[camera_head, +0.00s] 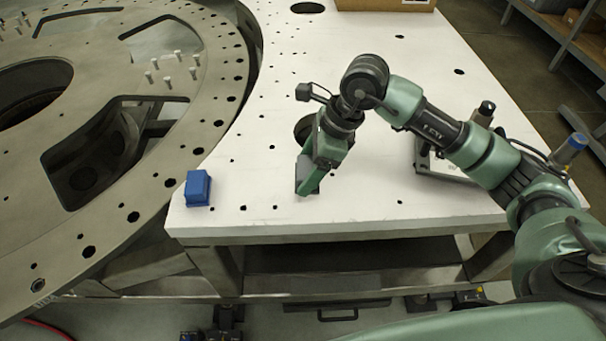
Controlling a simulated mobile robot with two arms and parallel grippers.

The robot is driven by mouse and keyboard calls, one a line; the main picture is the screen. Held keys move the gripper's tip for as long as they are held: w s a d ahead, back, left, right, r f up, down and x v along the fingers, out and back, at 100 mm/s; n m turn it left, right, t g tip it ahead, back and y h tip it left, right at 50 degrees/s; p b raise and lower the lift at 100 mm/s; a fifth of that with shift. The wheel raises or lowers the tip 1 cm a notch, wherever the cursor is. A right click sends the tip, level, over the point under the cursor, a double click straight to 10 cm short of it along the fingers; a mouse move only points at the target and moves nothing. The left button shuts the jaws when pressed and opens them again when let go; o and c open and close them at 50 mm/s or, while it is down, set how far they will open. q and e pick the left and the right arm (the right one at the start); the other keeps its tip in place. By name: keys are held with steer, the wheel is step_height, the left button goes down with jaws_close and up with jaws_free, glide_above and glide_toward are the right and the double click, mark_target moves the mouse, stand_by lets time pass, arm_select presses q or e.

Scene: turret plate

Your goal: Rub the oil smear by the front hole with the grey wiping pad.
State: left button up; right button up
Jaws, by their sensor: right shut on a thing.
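My right gripper (306,188) points down at the white plate (365,205), close to its front part. It is shut on a small grey thing, which looks like the wiping pad (300,176); the fingers hide much of it. The pad is at or just above the plate surface; I cannot tell if it touches. A large dark hole (302,128) lies just behind the gripper and is partly covered by it. I cannot make out the oil smear; the gripper may hide it. My left gripper is not in view.
A blue block (198,188) stands at the plate's front left corner. A large metal ring (220,105) with pins and openings lies to the left. A cardboard box (385,4) is at the back. A metal fixture (440,168) sits under my right arm. The plate's front middle is clear.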

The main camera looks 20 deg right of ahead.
steer(key=shift+a+r+p, duration=0.1)
steer(key=shift+r+p, duration=0.45)
steer(key=shift+r, duration=1.1)
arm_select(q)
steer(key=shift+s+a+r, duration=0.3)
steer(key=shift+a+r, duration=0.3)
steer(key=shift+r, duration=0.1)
